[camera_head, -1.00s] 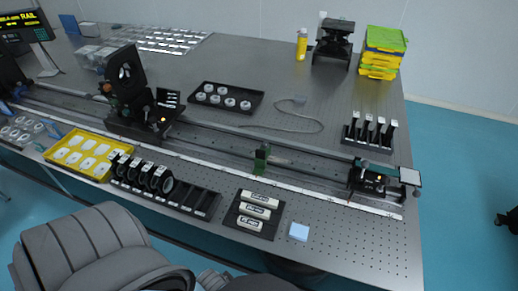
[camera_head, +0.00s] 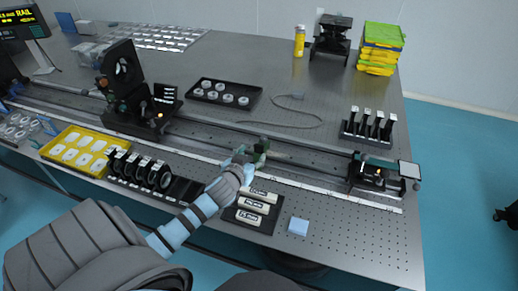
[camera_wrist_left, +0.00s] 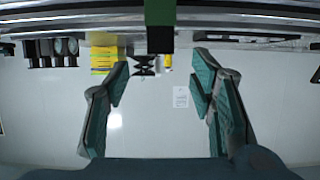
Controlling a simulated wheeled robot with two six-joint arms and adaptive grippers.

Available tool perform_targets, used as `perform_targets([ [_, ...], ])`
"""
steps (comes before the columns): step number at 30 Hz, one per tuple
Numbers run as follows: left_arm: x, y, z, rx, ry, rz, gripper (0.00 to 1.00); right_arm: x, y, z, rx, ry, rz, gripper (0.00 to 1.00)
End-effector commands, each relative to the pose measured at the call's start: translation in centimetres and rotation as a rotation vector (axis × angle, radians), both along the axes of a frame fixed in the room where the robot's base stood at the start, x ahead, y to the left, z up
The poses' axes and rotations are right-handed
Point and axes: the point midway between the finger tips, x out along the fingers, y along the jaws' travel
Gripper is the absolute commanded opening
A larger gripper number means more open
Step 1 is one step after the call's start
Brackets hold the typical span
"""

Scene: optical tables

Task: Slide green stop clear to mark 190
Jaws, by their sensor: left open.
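The green stop (camera_head: 261,149) stands on the long rail (camera_head: 310,163), right of the table's middle. A pale scale strip (camera_head: 320,193) runs along the rail's front; its numbers, including mark 190, are too small to read. My left gripper (camera_head: 240,157) is open, just left of and in front of the stop, partly overlapping it in the head view. In the left wrist view, the green stop (camera_wrist_left: 160,28) comes down from the top edge, lined up between the spread fingers of my left gripper (camera_wrist_left: 160,78) but not clasped. My right gripper is not in view.
On the rail, a black mount with a disc (camera_head: 122,70) stands left and a black carriage with a pale plate (camera_head: 368,175) stands right. A tray of labelled blocks (camera_head: 247,226) and a blue pad (camera_head: 298,226) lie in front. The rail right of the stop is clear up to the carriage.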

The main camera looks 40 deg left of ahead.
Motion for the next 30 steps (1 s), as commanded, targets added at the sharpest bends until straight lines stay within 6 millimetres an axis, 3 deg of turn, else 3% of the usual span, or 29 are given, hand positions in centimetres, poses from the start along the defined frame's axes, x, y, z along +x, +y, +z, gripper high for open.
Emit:
perform_targets([
  [3,3.2,1.1,-1.7,-0.002,-0.001,0.002,0.50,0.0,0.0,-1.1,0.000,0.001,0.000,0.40],
  [9,6.6,2.3,-3.2,0.000,0.001,0.000,0.50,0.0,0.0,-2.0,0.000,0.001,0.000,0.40],
  [20,7.5,2.6,-3.4,0.000,0.002,-0.001,0.50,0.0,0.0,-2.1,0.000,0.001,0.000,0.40],
  [30,7.5,2.6,-3.4,0.000,0.003,-0.001,0.00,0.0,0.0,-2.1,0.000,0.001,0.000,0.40],
])
